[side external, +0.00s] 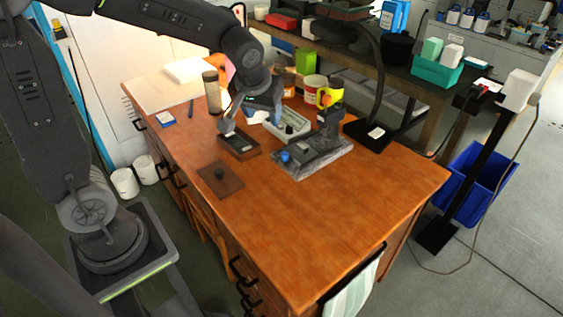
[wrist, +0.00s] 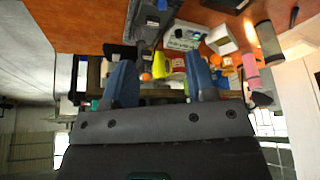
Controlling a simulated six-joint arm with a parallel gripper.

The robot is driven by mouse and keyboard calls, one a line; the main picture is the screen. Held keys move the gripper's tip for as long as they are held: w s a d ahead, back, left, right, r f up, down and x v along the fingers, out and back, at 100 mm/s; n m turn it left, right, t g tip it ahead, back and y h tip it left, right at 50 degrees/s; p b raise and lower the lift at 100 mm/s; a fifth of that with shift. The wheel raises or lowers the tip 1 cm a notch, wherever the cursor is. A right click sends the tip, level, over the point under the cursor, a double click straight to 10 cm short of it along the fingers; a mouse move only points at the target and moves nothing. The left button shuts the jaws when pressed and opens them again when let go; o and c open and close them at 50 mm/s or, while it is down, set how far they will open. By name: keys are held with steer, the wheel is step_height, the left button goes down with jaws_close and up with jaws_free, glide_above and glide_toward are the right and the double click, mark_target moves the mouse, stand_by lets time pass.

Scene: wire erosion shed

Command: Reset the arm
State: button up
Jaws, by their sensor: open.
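In the wrist view, the two blue fingers of my gripper (wrist: 161,80) stand wide apart. Nothing is held between them; the bench items seen through the gap lie beyond. The wrist picture looks upside down, with the orange bench top at its upper edge. My fingertips are hard to make out in the side external view.
A brown square lid (side external: 221,178) lies flat on the bench. The bench's front right is clear.

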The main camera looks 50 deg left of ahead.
steer(key=s+d+r+m+h, duration=0.1)
steer(key=s+d+r+m, duration=0.1)
steer(key=s, duration=0.6)
steer(key=s+d+r+m+t+h, duration=0.1)
steer(key=s+d+r+m, duration=0.2)
steer(key=s, duration=0.6)
steer(key=shift+d+r+m+t, duration=0.3)
steer(key=shift+r+m, duration=0.15)
steer(key=shift+m, duration=0.15)
